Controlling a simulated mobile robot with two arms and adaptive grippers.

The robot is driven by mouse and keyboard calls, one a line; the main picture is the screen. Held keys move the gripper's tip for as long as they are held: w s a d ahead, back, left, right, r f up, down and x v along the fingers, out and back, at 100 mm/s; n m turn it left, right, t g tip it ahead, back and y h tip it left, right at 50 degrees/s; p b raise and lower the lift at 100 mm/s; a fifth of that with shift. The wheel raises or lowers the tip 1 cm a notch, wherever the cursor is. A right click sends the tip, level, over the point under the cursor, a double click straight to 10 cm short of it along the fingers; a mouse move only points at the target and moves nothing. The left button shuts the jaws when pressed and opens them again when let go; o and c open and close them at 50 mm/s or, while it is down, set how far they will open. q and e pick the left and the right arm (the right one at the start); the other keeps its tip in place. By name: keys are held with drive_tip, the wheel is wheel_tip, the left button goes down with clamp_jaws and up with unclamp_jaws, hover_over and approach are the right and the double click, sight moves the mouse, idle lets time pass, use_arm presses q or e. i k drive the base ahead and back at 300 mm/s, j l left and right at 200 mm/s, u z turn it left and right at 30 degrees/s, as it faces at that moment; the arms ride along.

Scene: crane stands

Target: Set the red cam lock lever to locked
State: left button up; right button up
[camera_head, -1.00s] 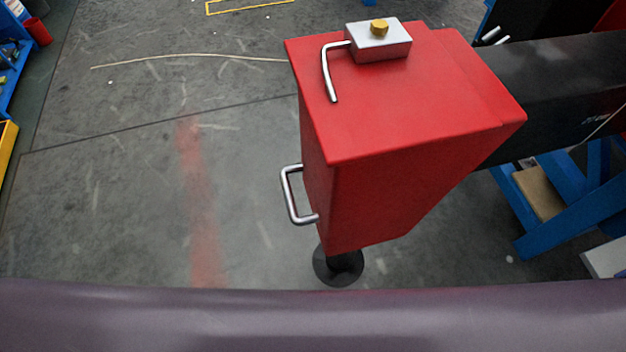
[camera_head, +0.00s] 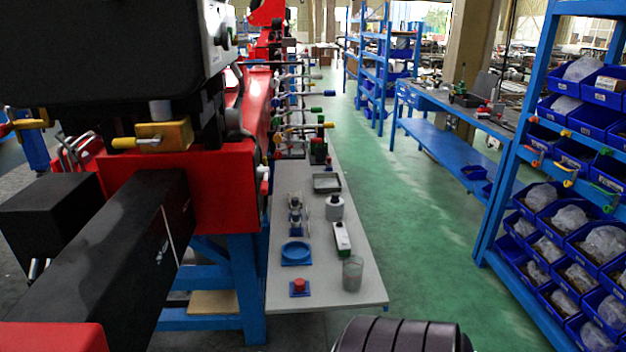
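I cannot pick out the red cam lock lever for certain. Several thin levers with coloured ends stick out to the right from the red crane body (camera_head: 222,195) in the upper middle of the head view. Among them are a green-ended one (camera_head: 315,109), a blue-ended one (camera_head: 329,93) and a yellow-ended one (camera_head: 327,125). They are small and overlap, so their positions are unclear. A yellow-handled lever (camera_head: 124,143) sits on a brass block at the left. Neither of my grippers is in view.
A narrow grey table (camera_head: 325,272) beside the crane carries a blue dish (camera_head: 295,252), a red button (camera_head: 299,286), a glass (camera_head: 352,273) and bottles. A black beam (camera_head: 125,255) fills the lower left. Blue bin shelves (camera_head: 530,140) stand right. The green aisle floor (camera_head: 410,220) is clear.

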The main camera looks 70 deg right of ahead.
sight(265, 181)
drive_tip(key=z, duration=1.85)
